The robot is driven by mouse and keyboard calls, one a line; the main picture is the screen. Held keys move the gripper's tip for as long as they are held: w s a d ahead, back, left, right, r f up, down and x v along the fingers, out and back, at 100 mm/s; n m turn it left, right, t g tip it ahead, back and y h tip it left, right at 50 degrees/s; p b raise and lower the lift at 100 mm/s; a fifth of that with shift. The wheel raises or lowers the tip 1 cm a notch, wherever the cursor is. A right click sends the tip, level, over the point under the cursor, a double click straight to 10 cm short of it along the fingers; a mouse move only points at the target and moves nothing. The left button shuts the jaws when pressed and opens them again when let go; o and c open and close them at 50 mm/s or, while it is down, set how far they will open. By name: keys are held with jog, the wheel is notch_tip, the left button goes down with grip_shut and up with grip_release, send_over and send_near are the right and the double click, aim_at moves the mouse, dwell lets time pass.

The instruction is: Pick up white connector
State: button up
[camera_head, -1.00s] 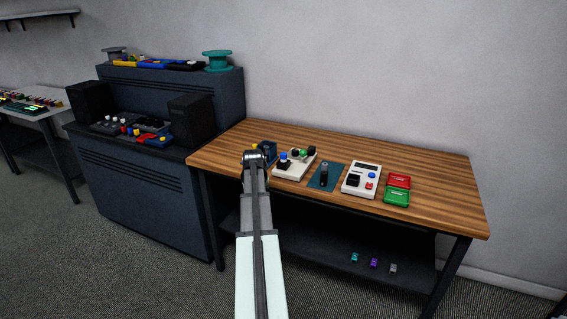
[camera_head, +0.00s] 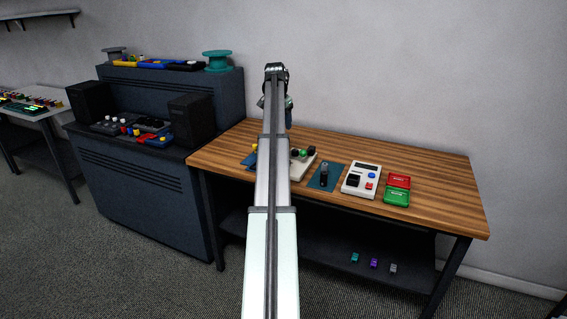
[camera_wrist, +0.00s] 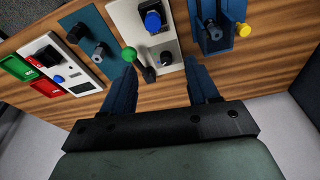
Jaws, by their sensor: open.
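A small whitish-grey piece (camera_head: 393,268), likely the white connector, lies on the lower shelf under the wooden table in the head view. It is the rightmost of a row of three small pieces there. The wrist view does not show it. My gripper (camera_wrist: 166,82) is open, with two blue fingers apart in the wrist view and nothing held. It is above the tabletop, over the panel with the green and blue knobs, well away from the shelf. In the head view my arm hides most of the gripper.
A teal piece (camera_head: 354,257) and a purple piece (camera_head: 374,263) lie beside the whitish one. The wooden table (camera_head: 435,180) above carries a knob panel (camera_head: 303,164), a white device (camera_head: 361,180), a red box (camera_head: 398,181) and a green box (camera_head: 396,197). A dark console stands left.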

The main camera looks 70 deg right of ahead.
jog(key=f, duration=0.3)
jog(key=f+m, duration=0.1)
jog(key=f, duration=0.1)
jog(key=s+f+m, duration=0.1)
jog(key=f, duration=0.2)
jog(key=shift+f, duration=0.35)
jog(key=shift+w+d+f, duration=0.1)
jog(key=shift+w+f, duration=0.05)
jog(key=shift+f, duration=2.5)
grip_shut()
